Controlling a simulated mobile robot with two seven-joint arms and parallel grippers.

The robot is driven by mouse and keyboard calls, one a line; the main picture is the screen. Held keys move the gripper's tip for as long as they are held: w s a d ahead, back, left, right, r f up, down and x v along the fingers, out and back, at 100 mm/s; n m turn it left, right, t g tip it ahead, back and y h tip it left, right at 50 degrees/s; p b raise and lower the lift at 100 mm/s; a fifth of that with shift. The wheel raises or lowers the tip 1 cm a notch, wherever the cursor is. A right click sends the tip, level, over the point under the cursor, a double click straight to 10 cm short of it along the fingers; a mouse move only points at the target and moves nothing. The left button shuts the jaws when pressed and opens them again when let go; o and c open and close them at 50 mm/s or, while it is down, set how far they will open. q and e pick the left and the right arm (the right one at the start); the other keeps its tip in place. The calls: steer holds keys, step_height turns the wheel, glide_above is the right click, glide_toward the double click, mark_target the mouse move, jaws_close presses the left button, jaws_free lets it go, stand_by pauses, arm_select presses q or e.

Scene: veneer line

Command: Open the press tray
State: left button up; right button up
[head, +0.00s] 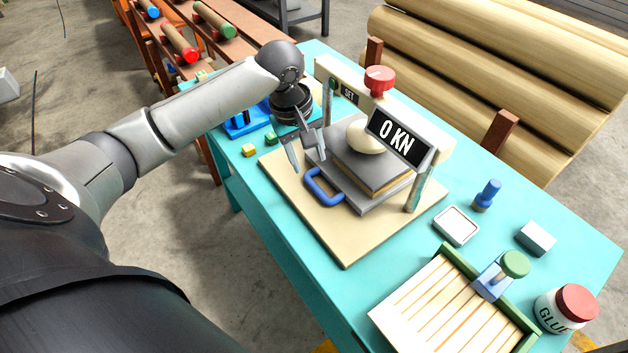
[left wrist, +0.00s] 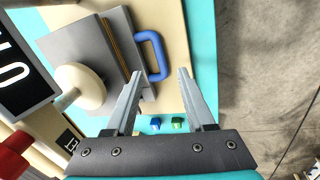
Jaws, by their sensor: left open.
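The press stands on a beige board (head: 345,246) on the turquoise table, with a red knob (head: 379,80) and a "0 KN" display (head: 394,139). Its grey tray (head: 358,199) lies under a grey plate and a cream dome (head: 367,135). A blue handle (head: 324,186) sticks out from the tray's front-left edge. My left gripper (head: 305,162) is open and empty, above and just behind the handle. In the left wrist view the blue handle (left wrist: 153,55) lies beyond the fingertips (left wrist: 160,75), with no visible contact. My right gripper is not in view.
Small yellow (head: 249,150) and green (head: 270,139) cubes lie left of the board. A slatted wooden frame (head: 452,306), glue jar (head: 566,308), white dish (head: 456,225) and blue-handled stamp (head: 487,195) stand to the right. Logs (head: 490,70) lie behind the table.

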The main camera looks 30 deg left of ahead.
arm_select(q)
step_height(320, 180, up, 2)
steer(key=a+n, duration=0.2)
steer(key=b, duration=0.4)
glide_toward(314, 186)
steer(key=x, duration=0.8)
steer(key=shift+w+f, duration=0.15)
steer(key=shift+f, duration=0.15)
jaws_close()
stand_by(0.6)
